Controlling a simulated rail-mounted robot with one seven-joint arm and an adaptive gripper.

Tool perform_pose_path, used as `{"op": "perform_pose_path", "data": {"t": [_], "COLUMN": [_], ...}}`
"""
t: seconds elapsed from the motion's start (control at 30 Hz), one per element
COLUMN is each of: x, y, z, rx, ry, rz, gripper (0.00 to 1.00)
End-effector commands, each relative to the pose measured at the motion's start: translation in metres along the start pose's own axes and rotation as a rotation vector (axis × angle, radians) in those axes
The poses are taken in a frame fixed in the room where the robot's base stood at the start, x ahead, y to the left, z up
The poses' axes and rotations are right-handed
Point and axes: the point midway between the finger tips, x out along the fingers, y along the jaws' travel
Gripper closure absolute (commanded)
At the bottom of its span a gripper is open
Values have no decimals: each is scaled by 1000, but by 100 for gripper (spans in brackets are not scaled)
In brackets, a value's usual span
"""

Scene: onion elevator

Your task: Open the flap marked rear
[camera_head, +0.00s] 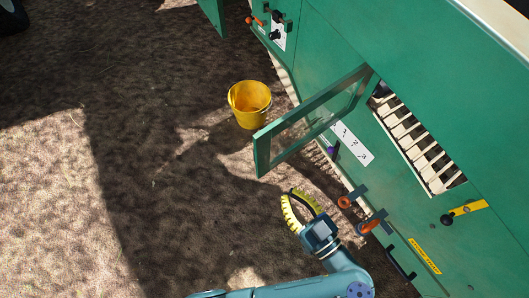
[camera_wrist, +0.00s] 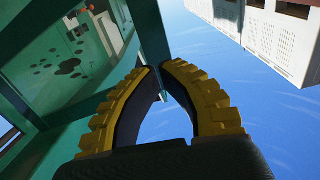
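A green framed flap with a clear pane (camera_head: 263,150) stands swung out from the side of the green machine (camera_head: 400,60). Its marking cannot be read, so I cannot tell whether it is the rear one. My gripper (camera_head: 291,194) has yellow-ridged fingers and is below the flap's outer end in the head view. In the wrist view the fingers bow inward and their tips (camera_wrist: 156,67) almost meet, with nothing visibly held. A green bar (camera_wrist: 153,35) shows beyond and between the tips; contact with it cannot be told.
A yellow bucket (camera_head: 249,103) stands on the ground beyond the flap. Orange handles (camera_head: 346,201) and (camera_head: 372,224) and a black handle (camera_head: 398,264) stick out from the machine near my arm. A slatted opening (camera_head: 415,145) is behind the flap.

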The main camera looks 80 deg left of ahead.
Motion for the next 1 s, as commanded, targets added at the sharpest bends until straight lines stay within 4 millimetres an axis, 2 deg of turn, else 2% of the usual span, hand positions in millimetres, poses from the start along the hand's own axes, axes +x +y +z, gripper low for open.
{"op": "perform_pose_path", "data": {"t": [0.03, 0.3, 0.5, 0.67, 1.0], "x": [13, 73, 105, 114, 115], "y": [-1, -1, -1, 0, 0], "z": [-2, 0, 0, 1, 1], "rx": [2, 2, 1, 1, 1], "ry": [1, -1, -1, -1, -1], "rz": [-6, -5, -3, 0, 4], "gripper": [100, 100, 100, 100, 100]}}
